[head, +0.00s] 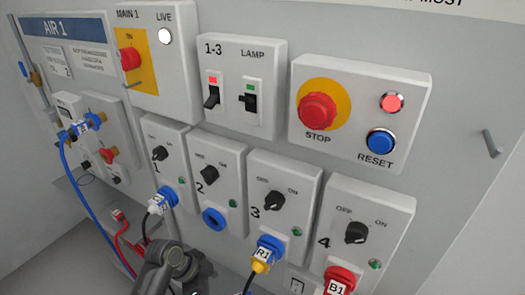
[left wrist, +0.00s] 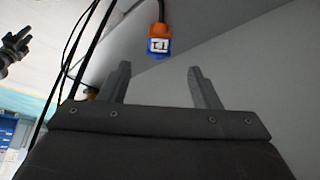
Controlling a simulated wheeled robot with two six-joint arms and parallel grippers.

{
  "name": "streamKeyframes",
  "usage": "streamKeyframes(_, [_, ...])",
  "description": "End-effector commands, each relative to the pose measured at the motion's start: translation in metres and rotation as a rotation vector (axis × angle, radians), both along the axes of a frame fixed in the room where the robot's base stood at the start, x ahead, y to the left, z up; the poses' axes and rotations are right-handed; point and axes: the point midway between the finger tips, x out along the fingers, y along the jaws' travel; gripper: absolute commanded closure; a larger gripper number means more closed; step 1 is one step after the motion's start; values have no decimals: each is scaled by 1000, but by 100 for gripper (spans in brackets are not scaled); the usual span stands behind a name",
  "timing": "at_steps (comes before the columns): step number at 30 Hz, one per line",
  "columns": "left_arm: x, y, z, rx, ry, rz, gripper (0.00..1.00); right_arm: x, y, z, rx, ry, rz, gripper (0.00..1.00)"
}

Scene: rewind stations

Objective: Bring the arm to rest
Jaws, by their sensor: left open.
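My left gripper (left wrist: 159,72) is open in the left wrist view, its two grey fingers spread with nothing between them. Beyond the fingertips is an orange and blue plug (left wrist: 158,30) with a white label, apart from the gripper. In the head view a dark grey link of my arm (head: 168,265) shows at the bottom, in front of the lower panel; no gripper fingers can be made out there. My right gripper cannot be identified in either view.
The wall panel holds a red STOP button (head: 317,111), a blue RESET button (head: 381,141) and sockets with plugs, including R1 (head: 264,253) and B1 (head: 338,281). A blue cable (head: 84,200) and red cable (head: 122,240) hang at left. Dark cables (left wrist: 75,45) hang near my left gripper.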

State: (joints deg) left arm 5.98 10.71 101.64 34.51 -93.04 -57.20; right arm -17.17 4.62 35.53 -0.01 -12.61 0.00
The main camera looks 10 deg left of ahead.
Motion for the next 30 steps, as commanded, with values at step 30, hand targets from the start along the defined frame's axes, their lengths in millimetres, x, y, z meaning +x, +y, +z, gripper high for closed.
streamKeyframes(30, [-220, 98, 36, 199, 55, 1223, 43, 0, 0, 0, 0, 0, 0, 64])
